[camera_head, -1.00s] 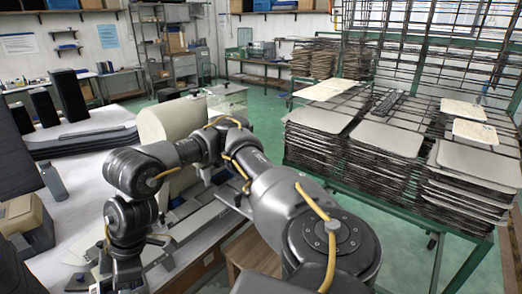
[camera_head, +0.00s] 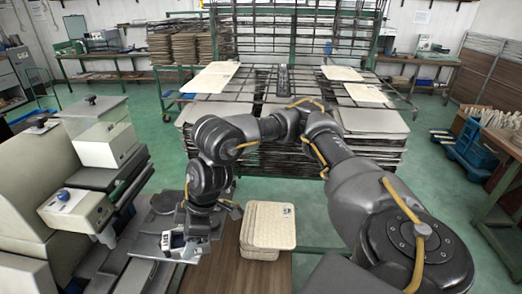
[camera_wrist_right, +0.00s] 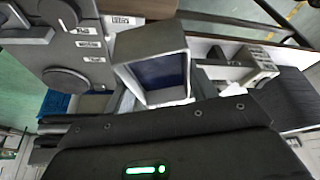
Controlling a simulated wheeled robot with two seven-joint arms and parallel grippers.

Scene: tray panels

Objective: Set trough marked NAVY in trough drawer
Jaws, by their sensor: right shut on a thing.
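My right gripper (camera_head: 182,246) hangs at lower middle in the head view, pointing down at the end of my right arm. It is shut on a small grey open trough with a dark blue inside, probably the trough marked NAVY (camera_head: 174,240). In the right wrist view the trough (camera_wrist_right: 152,48) shows just beyond the gripper body, its opening facing the camera. A small label shows on its side in the head view, too small to read. My fingertips are mostly hidden. I cannot make out the trough drawer with certainty. My left gripper is not in view.
A stack of cream panels (camera_head: 268,226) stands right of the gripper on a brown wooden surface (camera_head: 236,275). A beige and grey machine (camera_head: 105,145) stands at left. A green rack holding stacked panels (camera_head: 372,121) is behind my arm. Green floor lies open between them.

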